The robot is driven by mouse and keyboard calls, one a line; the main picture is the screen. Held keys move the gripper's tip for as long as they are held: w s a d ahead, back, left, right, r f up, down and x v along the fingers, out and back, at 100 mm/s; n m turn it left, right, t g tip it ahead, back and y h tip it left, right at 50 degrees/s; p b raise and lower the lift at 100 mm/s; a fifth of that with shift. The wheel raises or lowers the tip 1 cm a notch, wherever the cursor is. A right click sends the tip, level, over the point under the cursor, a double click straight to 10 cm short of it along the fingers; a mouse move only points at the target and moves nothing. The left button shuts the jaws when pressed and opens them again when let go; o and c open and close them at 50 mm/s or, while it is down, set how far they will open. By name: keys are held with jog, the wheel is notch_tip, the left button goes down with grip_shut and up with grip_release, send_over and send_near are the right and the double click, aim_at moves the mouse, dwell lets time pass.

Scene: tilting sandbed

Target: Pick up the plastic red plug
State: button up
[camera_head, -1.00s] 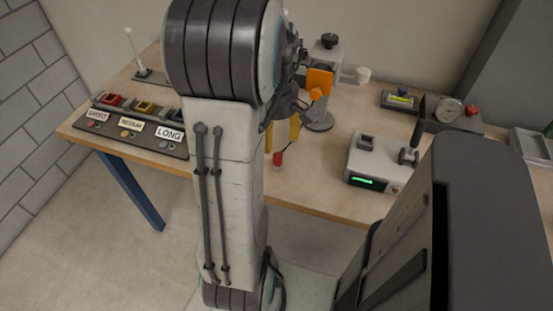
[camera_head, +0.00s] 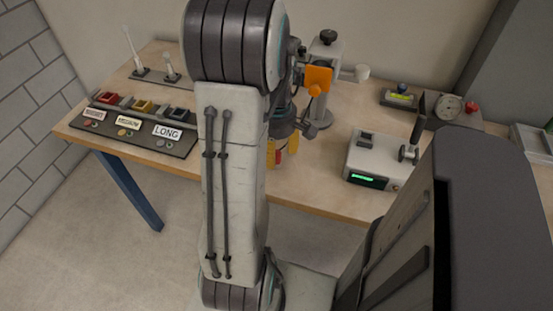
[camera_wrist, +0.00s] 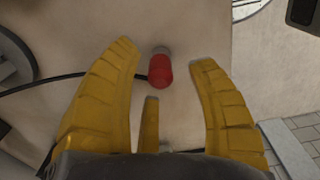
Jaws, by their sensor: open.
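The red plug (camera_wrist: 161,70) lies on the wooden table in the wrist view, with a grey end at its top and a black cable running left from it. My gripper (camera_wrist: 166,54) has yellow fingers, open, one on each side of the plug with gaps between. The plug sits near the fingertips, and nothing is gripped. In the head view, the yellow fingers of my gripper (camera_head: 281,154) point down near the table's front edge, with a bit of the red plug (camera_head: 278,157) between them. My arm hides part of this area.
A panel with SHORT, MEDIUM and LONG labels (camera_head: 122,133) stands at the left. A grey box with a green display (camera_head: 369,181) is right of my gripper. A stand with an orange part (camera_head: 318,79) is behind it. A dial gauge (camera_head: 449,107) sits farther right.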

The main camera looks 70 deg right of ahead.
jog(key=shift+f, duration=0.3)
jog(key=shift+c, duration=0.3)
grip_shut()
